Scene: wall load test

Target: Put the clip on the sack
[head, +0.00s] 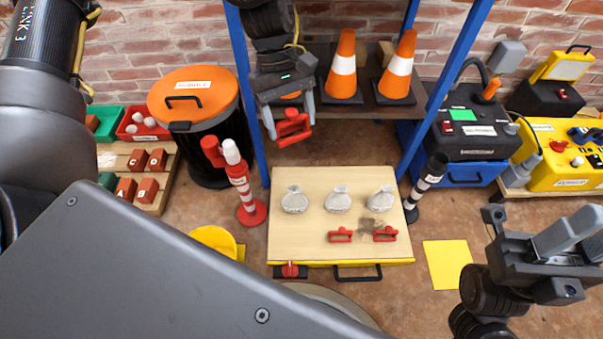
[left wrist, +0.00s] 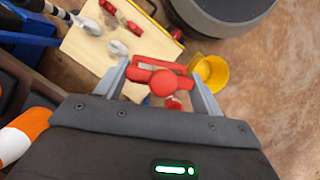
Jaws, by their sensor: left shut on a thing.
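My left gripper (head: 290,132) is shut on a red clip (head: 293,122), held in the air above and behind the wooden board (head: 310,178). In the left wrist view the clip (left wrist: 160,82) sits between the two grey fingers. Three small grey-white sacks stand in a row on the board: left (head: 294,201), middle (head: 338,201) and right (head: 381,200). The held clip is apart from all of them. Two more red clips, one left (head: 340,236) and one right (head: 385,235), lie at the board's front. My right gripper (head: 580,232) is at the right, away from the board; its opening is unclear.
Blue posts (head: 250,90) and a shelf with orange cones (head: 342,66) stand behind the board. A red-white post (head: 240,180) is left of it, a black-white post (head: 427,185) right. A yellow bucket (head: 213,241) and yellow sheet (head: 447,264) flank the front.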

